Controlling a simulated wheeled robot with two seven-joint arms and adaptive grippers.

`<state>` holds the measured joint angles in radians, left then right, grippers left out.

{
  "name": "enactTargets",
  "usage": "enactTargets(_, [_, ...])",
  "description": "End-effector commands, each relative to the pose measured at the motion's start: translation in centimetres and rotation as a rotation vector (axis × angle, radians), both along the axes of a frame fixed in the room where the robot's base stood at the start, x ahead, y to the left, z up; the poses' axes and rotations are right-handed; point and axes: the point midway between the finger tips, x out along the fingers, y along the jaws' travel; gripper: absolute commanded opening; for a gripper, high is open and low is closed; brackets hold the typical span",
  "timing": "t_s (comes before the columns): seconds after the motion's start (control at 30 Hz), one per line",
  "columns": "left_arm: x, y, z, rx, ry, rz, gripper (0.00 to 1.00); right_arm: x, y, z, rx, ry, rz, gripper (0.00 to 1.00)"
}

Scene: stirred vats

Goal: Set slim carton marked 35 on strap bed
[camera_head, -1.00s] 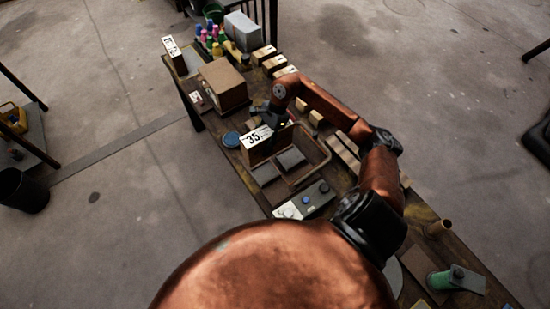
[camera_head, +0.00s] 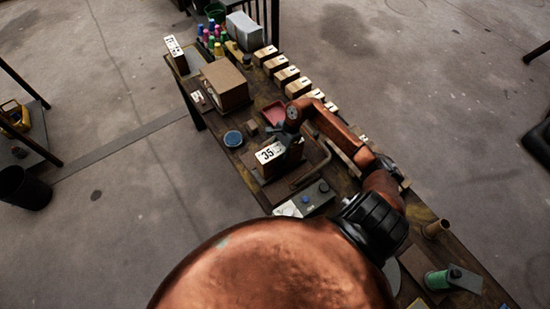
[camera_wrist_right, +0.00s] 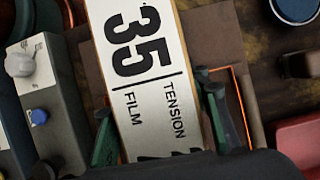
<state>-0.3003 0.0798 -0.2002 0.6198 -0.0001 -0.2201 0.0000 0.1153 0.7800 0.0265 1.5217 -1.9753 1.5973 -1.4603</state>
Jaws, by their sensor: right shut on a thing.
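The slim carton marked 35 (camera_head: 268,158) is brown with a white top label. It stands roughly upright in my right gripper (camera_head: 289,142). In the right wrist view the carton's label (camera_wrist_right: 140,65) reads 35, FILM, TENSION, and the green-padded fingers (camera_wrist_right: 160,124) are on its two sides. The strap bed (camera_head: 297,178), a brown plate with a bent tube frame, lies directly under the carton; its plate also shows in the right wrist view (camera_wrist_right: 205,40). I cannot tell whether the carton's bottom touches it. My left gripper is not in view.
A control box (camera_head: 306,199) with a blue button sits just in front of the bed. A blue round lid (camera_head: 233,138), a red tray (camera_head: 274,112) and a large brown box (camera_head: 225,85) are behind.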

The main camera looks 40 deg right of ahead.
Motion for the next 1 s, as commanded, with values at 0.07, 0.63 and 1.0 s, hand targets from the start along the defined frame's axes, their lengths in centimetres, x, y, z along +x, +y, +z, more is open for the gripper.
enactTargets(0.07, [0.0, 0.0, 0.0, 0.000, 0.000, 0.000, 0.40, 0.1, 0.0, 0.1, 0.001, -0.002, 0.000, 0.00])
enactTargets(0.63, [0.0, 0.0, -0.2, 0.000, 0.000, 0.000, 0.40, 0.0, 0.0, -0.1, 0.000, 0.000, 0.000, 0.60])
enactTargets(1.0, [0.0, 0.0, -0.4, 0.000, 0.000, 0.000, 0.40, -0.1, -1.5, 3.1, -0.005, -0.001, 0.001, 0.60])
